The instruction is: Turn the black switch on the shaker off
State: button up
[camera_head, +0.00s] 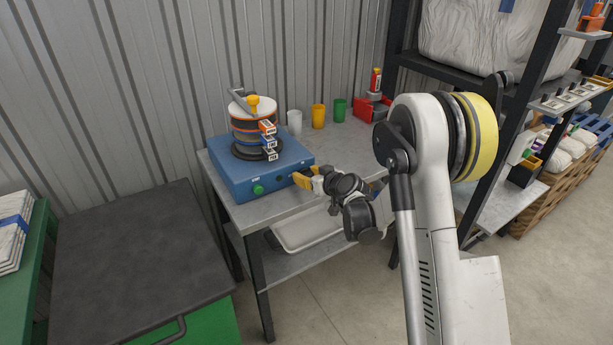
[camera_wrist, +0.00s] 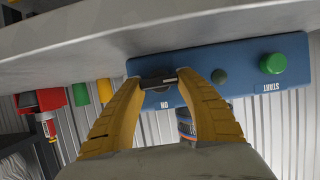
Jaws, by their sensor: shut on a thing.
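The shaker (camera_head: 225,180) is a blue box on the grey bench, with a stack of round sieves (camera_head: 245,128) on top. Its front panel also shows in the wrist view (camera_wrist: 240,60), with a green button (camera_wrist: 272,64) marked START and a small dark knob (camera_wrist: 219,76). The black switch (camera_wrist: 158,81), above an "ON" label, is between my yellow fingertips. My gripper (camera_head: 307,180) is at the right end of the shaker's front; in the wrist view (camera_wrist: 172,84) its fingers are shut on the switch. The switch's exact tilt is unclear, and my gripper hides it in the head view.
White (camera_head: 295,122), yellow (camera_head: 318,116) and green (camera_head: 340,110) cups stand behind the shaker, near a red holder (camera_head: 372,107). A pale tray (camera_head: 305,230) sits on the bench's lower shelf. A dark-topped cabinet (camera_head: 135,255) stands at left.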

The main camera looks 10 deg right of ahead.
jog(key=o, duration=1.2)
jog(key=shift+s, duration=0.1)
jog(key=v, duration=1.2)
jog(key=shift+r, duration=0.1)
jog(key=s+a+r+m+g+h, duration=0.1)
jog(key=s+a+r+g, duration=0.15)
jog(key=s, duration=0.45)
jog(key=s+a+r+g+h, duration=0.1)
jog(key=s+r, duration=0.3)
jog(key=s, duration=0.4)
jog(key=s+a+r+m+g, duration=0.1)
jog(key=s+a+r, duration=0.15)
jog(key=s, duration=0.45)
jog(key=s+d, duration=0.1)
jog(key=s, duration=0.2)
jog(key=s+m+g+h, duration=0.1)
jog(key=s, duration=0.2)
jog(key=s+d+h, duration=0.1)
jog(key=s, duration=0.2)
jog(key=shift+s+d+f+m+g, duration=0.25)
jog(key=shift+s+d+f+m, duration=0.05)
jog(key=shift+s+d+f, duration=0.1)
